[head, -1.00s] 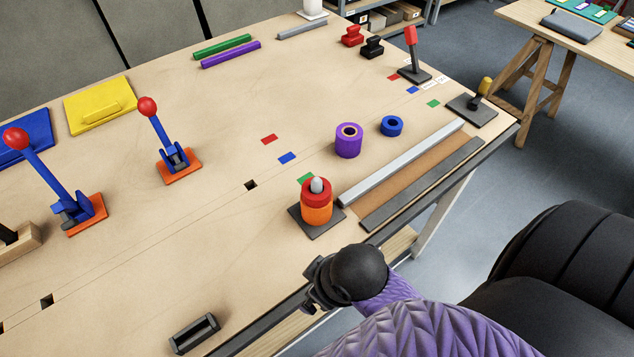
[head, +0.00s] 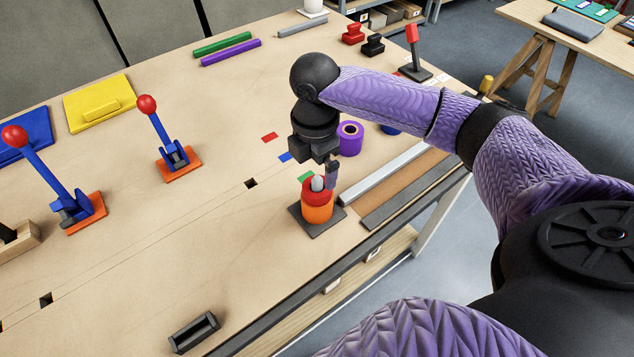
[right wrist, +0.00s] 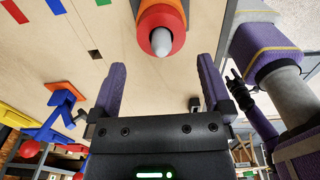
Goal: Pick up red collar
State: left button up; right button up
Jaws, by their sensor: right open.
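The red collar (head: 307,190) sits on top of an orange collar (head: 317,212), around an upright grey post (head: 317,183) on a dark square base (head: 298,216). My right gripper (head: 324,170) is just above and beside the red collar in the head view, partly covering its right side. In the right wrist view, the red collar (right wrist: 178,42) and post tip lie beyond the open, empty fingers (right wrist: 162,68). A small dark claw, apparently my left gripper (right wrist: 237,90), shows at right there; its opening is unclear.
A purple ring (head: 349,139) stands close behind my right gripper. A blue ring (head: 391,129) is partly hidden by my arm. A grey bar (head: 382,174) lies right of the base.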

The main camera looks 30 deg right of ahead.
aim_at(315, 178)
notch_tip(315, 178, down, 6)
jog(key=shift+s+a+f+b, duration=0.1)
jog(key=shift+b, duration=0.35)
jog(key=shift+c, duration=0.3)
grip_shut()
